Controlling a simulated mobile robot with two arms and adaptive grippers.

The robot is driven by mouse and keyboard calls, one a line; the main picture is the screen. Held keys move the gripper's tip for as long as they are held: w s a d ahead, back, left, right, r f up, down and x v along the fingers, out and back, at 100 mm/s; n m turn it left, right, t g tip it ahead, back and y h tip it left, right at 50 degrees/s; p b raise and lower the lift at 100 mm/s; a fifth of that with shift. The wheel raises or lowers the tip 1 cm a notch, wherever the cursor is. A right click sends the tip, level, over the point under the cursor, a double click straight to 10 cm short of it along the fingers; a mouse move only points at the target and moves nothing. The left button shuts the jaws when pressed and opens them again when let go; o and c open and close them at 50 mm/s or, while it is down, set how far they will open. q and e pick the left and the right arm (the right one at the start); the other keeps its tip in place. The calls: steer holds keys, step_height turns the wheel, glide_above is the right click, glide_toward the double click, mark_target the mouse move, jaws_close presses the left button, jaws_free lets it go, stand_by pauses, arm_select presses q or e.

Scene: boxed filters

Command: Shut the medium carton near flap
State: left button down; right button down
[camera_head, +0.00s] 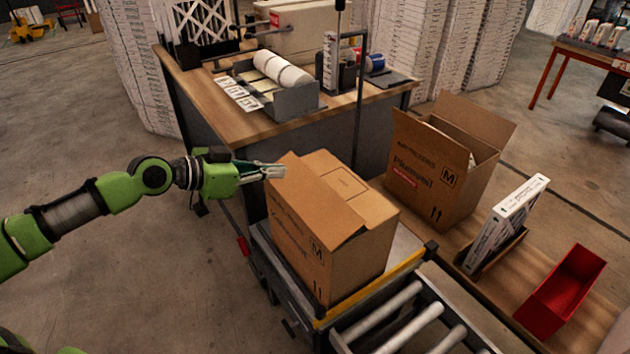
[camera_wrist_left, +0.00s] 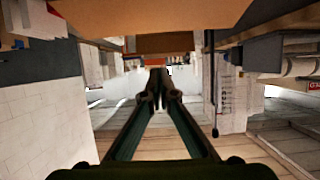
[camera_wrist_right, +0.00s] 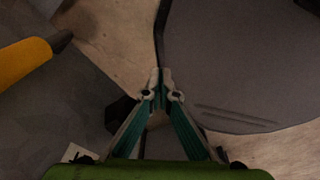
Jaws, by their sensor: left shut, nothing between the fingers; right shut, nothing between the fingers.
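The medium carton (camera_head: 362,255) stands upright on the conveyor's end platform, with an "M" printed on its side. One long flap (camera_head: 312,200) on its left side is tilted, its edge not flat against the top. The flap on the right (camera_head: 368,202) looks folded down. My left gripper (camera_head: 280,172) is shut and empty, at the upper left corner of the tilted flap; I cannot tell whether it touches. The left wrist view shows brown cardboard (camera_wrist_left: 160,14) above the shut fingers (camera_wrist_left: 158,88). My right gripper (camera_wrist_right: 160,78) is shut and empty, away from the carton.
A second carton (camera_head: 430,185) with open flaps stands at the right. A white filter box (camera_head: 505,225) and a red bin (camera_head: 562,290) are beside it. A workbench (camera_head: 225,120) with label rolls is behind. Conveyor rollers (camera_head: 400,318) lie in front.

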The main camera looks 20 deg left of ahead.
arm_select(q)
steer(key=p, duration=0.2)
glide_above(314, 189)
steer(key=f, duration=0.2)
steer(key=s+f, duration=0.1)
steer(key=shift+a+f, duration=0.3)
steer(key=shift+f, duration=0.05)
steer(key=f, duration=0.1)
steer(key=f+b, duration=0.1)
steer(key=w+f+b, duration=0.1)
steer(key=f, duration=0.1)
steer(key=shift+d, duration=0.25)
steer(key=shift+r, duration=0.1)
